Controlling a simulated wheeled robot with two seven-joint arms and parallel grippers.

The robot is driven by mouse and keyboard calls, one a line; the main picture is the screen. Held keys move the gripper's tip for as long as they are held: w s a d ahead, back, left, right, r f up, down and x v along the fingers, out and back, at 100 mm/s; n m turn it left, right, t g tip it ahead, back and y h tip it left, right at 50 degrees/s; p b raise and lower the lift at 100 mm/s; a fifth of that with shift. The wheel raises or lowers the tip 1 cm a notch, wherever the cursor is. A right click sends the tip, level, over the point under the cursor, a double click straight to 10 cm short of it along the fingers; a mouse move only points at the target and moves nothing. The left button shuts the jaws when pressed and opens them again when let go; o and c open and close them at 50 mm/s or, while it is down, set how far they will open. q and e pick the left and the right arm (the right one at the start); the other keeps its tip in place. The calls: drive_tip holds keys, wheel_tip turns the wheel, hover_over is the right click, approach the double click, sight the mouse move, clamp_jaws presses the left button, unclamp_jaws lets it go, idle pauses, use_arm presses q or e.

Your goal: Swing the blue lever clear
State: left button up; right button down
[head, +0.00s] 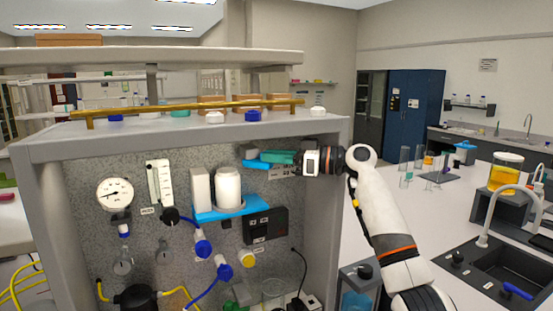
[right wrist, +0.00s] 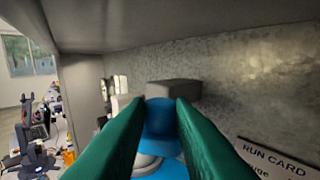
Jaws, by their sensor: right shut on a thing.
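The blue lever (head: 255,165) shows at the upper part of the rig's grey panel, right of the white cylinder (head: 228,187). My right gripper (head: 268,158), with teal fingers, reaches in from the right and is shut on the lever. In the right wrist view the lever's rounded blue end (right wrist: 160,117) sits between the two teal fingers. The fingers hide part of the lever, and its pivot cannot be made out. The white cylinder stands on a blue bracket (head: 207,215) just below and left of the gripper. My left gripper is not in view.
A run card (right wrist: 275,158) is on the panel close to my right gripper. The rig's right post (head: 325,235) and top shelf (head: 180,128) frame the space tightly. A black box (head: 265,226), blue valves (head: 202,246) and a gauge (head: 115,194) are also on the panel.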

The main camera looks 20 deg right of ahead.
drive_tip(key=shift+a+f, duration=0.1)
drive_tip(key=shift+f, duration=0.05)
drive_tip(key=c, duration=1.6)
unclamp_jaws()
drive_tip(key=o, duration=0.3)
drive_tip(key=shift+w+a, duration=0.1)
drive_tip(key=shift+w, duration=0.1)
drive_tip(key=shift+o, duration=0.2)
drive_tip(key=shift+s, duration=0.15)
